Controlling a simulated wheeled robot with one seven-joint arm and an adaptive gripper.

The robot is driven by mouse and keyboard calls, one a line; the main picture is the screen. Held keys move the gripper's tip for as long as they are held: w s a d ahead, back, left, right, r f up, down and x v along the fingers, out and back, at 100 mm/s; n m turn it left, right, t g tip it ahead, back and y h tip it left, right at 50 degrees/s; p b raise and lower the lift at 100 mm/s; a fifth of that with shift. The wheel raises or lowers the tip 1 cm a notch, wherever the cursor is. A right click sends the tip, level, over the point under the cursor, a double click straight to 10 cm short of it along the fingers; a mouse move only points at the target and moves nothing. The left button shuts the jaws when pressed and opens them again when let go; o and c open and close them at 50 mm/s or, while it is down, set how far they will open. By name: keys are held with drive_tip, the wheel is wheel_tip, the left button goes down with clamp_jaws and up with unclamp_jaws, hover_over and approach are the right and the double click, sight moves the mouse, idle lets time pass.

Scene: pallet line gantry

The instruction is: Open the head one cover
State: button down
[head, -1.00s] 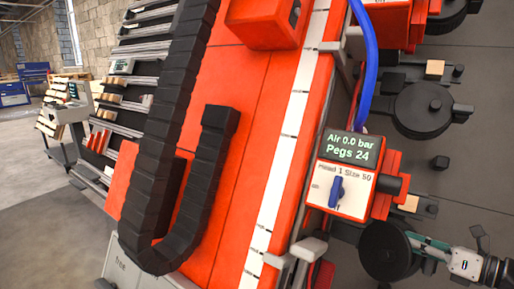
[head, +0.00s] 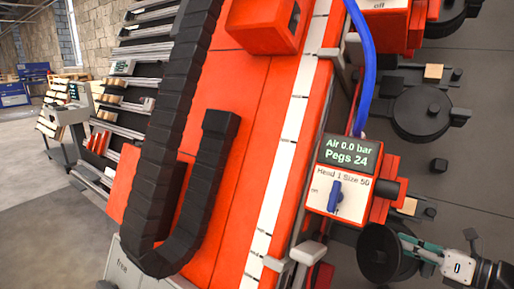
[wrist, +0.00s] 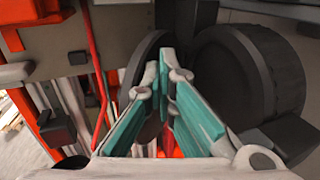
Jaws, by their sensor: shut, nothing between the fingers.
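The head one control box (head: 341,180) is red with a white face reading "Head 1 Size 50", a blue knob (head: 335,195) and a display showing "Air 0.0 bar, Pegs 24". A dark round drum-like part (head: 376,262) is below it, at the lower right. I cannot tell for sure which part is the head one cover. My gripper (head: 406,241) is shut and empty, its fingertips at or just beside that round part. In the wrist view, the teal fingers (wrist: 165,70) point between two dark round parts, a large one at right (wrist: 265,70) and one behind the fingers. Contact is unclear.
A blue hose (head: 366,70) runs down to the control box. Another dark round part (head: 420,112) sits above, near a small wooden block (head: 433,71). The orange gantry beam (head: 240,150) and black cable chain (head: 165,150) fill the middle. Grey floor is open at left.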

sight(390, 252)
drive_tip(key=shift+s+a+r+p, duration=0.1)
drive_tip(key=shift+a+r+p, duration=0.1)
drive_tip(key=shift+a, duration=0.25)
drive_tip(key=shift+s+a+r+p, duration=0.1)
drive_tip(key=shift+a+r, duration=0.05)
drive_tip(key=shift+a, duration=0.35)
drive_tip(key=shift+a+r+p, duration=0.15)
drive_tip(key=shift+a+r, duration=0.05)
drive_tip(key=shift+a, duration=0.3)
drive_tip(key=shift+a+r+p, duration=0.15)
drive_tip(key=shift+a, duration=0.55)
drive_tip(key=shift+w+a+r, duration=0.1)
drive_tip(key=shift+a+r, duration=0.05)
drive_tip(key=shift+a, duration=0.35)
drive_tip(key=shift+w+a+r, duration=0.1)
drive_tip(key=shift+a, duration=0.55)
